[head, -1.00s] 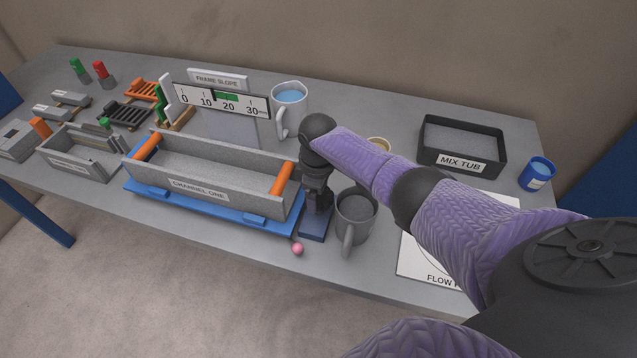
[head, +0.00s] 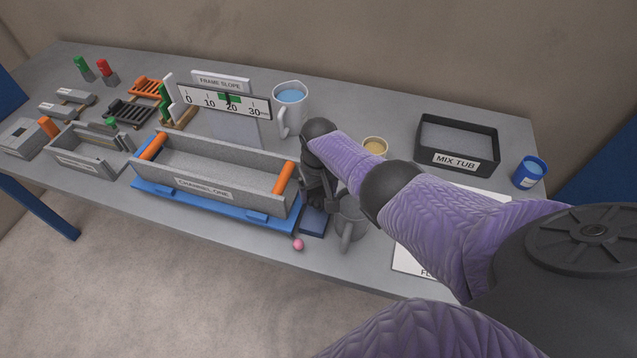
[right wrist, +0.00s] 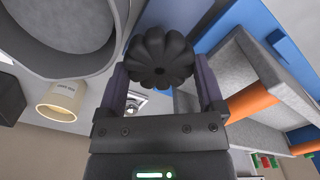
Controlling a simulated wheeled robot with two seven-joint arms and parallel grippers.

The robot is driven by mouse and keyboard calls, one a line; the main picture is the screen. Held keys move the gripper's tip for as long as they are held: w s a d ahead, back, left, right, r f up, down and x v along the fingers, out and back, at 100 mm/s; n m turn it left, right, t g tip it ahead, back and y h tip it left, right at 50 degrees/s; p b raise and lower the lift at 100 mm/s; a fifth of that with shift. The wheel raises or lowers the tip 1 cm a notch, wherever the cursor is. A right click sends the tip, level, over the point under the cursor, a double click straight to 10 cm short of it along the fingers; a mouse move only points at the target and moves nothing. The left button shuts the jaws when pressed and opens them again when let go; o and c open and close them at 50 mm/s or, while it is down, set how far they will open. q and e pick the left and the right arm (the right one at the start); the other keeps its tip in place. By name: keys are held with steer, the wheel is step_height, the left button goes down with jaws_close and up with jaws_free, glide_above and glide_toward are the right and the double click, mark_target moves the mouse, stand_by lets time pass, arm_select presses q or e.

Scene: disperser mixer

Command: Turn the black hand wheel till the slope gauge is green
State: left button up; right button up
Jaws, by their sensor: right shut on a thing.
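The black hand wheel (right wrist: 160,58) has a lobed rim and sits between the fingers of my right gripper (right wrist: 162,85) in the right wrist view. In the head view my right gripper (head: 316,200) points down at the right end of the grey channel (head: 215,180) and hides the wheel. The gripper is shut on the wheel. The slope gauge (head: 225,103), below a "FRAME SLOPE" sign, has a green band near 20. Its black pointer stands inside the green band, close to 20. My left gripper is out of view.
A grey mug (head: 351,222) stands close to the right of my gripper, and a pink ball (head: 298,244) lies in front. A jug of blue liquid (head: 290,108) stands behind. The mix tub (head: 457,147) and a blue cup (head: 529,172) are at the right.

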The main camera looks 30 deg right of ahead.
mark_target(318, 192)
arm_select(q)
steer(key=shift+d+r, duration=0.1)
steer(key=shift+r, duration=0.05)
arm_select(e)
steer(key=shift+w+r+m, duration=0.1)
steer(key=shift+m, duration=0.5)
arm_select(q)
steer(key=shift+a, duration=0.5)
arm_select(e)
steer(key=o, duration=1)
steer(key=shift+r+p, duration=0.3)
steer(key=shift+p, duration=0.15)
arm_select(q)
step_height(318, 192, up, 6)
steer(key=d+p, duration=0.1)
steer(key=p, duration=0.4)
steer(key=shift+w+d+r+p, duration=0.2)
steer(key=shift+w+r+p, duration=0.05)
steer(key=shift+p, duration=0.15)
arm_select(e)
step_height(318, 192, up, 9)
steer(key=shift+r, duration=0.1)
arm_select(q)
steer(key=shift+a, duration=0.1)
